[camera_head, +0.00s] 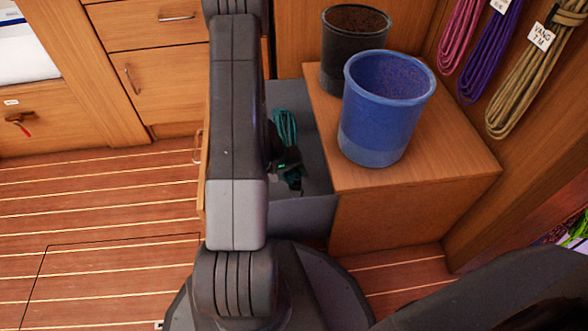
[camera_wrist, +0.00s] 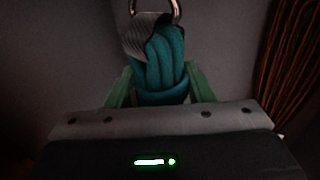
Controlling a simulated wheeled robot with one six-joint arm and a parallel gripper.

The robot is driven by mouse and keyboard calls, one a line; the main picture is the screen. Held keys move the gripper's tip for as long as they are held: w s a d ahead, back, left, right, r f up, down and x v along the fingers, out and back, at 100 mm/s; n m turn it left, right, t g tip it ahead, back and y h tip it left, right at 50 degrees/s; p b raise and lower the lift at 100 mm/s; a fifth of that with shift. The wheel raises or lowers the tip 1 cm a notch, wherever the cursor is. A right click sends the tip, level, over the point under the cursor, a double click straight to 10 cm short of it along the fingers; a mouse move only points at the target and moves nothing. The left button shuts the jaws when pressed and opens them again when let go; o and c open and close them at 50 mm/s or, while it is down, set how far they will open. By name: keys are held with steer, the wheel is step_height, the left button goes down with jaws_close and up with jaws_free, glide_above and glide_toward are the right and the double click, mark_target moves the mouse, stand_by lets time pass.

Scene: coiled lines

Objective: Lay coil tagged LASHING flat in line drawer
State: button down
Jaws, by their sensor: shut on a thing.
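A teal coil (camera_head: 285,125) is inside the open, grey-lined line drawer (camera_head: 313,165), partly hidden behind my arm. In the wrist view the teal coil (camera_wrist: 160,62) is pinched between the two green fingers of my gripper (camera_wrist: 155,88). Its top has a grey band and a metal ring. No readable LASHING tag shows on it. My gripper (camera_head: 289,172) is low within the drawer's outline in the head view and shut on the coil. Whether the coil touches the drawer floor I cannot tell.
A blue bucket (camera_head: 382,110) and a black bucket (camera_head: 350,45) stand on the wooden top right of the drawer. Pink (camera_head: 460,35), purple (camera_head: 488,60) and tan coils (camera_head: 525,85) hang at the right.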

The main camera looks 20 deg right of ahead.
steer(key=shift+f, duration=5.25)
steer(key=c, duration=0.6)
jaws_free()
steer(key=p+v, duration=0.5)
steer(key=v, duration=0.8)
steer(key=shift+a+r, duration=0.15)
steer(key=shift+r, duration=0.2)
steer(key=shift+w, duration=0.1)
steer(key=b+x, duration=0.5)
steer(key=x, duration=0.9)
